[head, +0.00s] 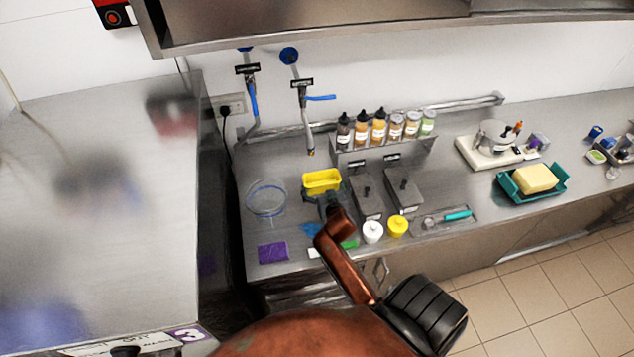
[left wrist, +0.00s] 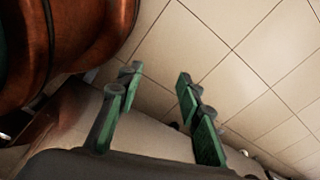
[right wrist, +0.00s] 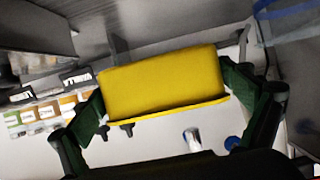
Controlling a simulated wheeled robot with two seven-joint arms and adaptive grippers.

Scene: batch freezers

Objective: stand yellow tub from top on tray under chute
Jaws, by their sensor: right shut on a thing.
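The yellow tub (head: 322,181) is a small rectangular box with a rim, over the back counter in the head view. My right gripper (head: 330,198) is shut on it. In the right wrist view the yellow tub (right wrist: 162,82) fills the space between the two green fingers, its lip toward the palm. I cannot tell whether its base touches the counter. My left gripper (left wrist: 158,82) is open and empty, with bare floor tiles beyond it; it does not show in the head view. I cannot make out a tray under a chute.
A clear round bowl (head: 266,199) stands left of the tub, and grey lidded bins (head: 367,197) stand right. A tap (head: 306,115) hangs above. White (head: 373,232) and yellow (head: 397,227) jars stand near the front edge. A large steel surface (head: 110,190) fills the left.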

